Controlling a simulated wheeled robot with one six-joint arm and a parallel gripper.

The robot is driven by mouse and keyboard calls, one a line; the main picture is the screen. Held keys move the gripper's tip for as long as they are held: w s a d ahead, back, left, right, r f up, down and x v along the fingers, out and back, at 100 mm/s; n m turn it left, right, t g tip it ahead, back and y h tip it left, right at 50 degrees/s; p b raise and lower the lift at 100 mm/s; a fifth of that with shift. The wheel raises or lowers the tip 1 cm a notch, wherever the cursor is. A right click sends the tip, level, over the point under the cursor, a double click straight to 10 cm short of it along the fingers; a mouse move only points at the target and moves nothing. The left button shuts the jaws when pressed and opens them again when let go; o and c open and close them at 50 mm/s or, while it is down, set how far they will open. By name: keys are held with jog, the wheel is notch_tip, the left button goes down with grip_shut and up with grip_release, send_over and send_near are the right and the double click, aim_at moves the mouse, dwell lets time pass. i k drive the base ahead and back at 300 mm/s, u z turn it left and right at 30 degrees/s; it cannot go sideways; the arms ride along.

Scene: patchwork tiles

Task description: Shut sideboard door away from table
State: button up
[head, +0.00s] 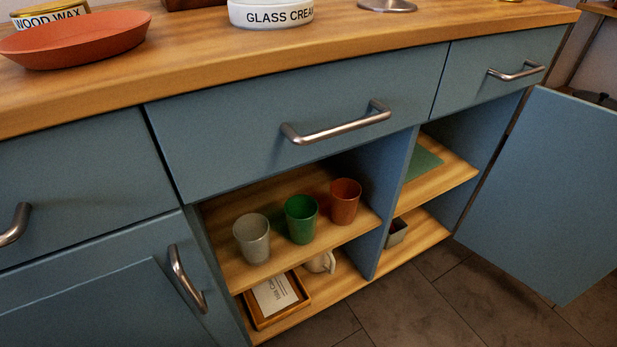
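The blue sideboard (240,160) has a wooden top and fills most of the head view. One sideboard door (545,195) at the right stands wide open, swung out from the right end; its outer part is cut off by the frame edge. Another sideboard door (100,300) at the lower left is shut, with a metal bar handle (187,280). The middle opening shows its shelves with no door across it. No table is clearly identifiable, so I cannot tell which door is farther from it. My gripper is not in view.
Grey, green and orange cups (301,219) stand on the middle shelf. A framed card (273,299) and a white mug (320,263) are below. A red dish (75,40) and a white tin (270,13) stand on top. The tiled floor (450,300) in front looks clear.

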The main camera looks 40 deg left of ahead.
aim_at(545, 213)
jog(key=z, duration=1.35)
jog(key=i, duration=1.95)
jog(key=u, duration=4)
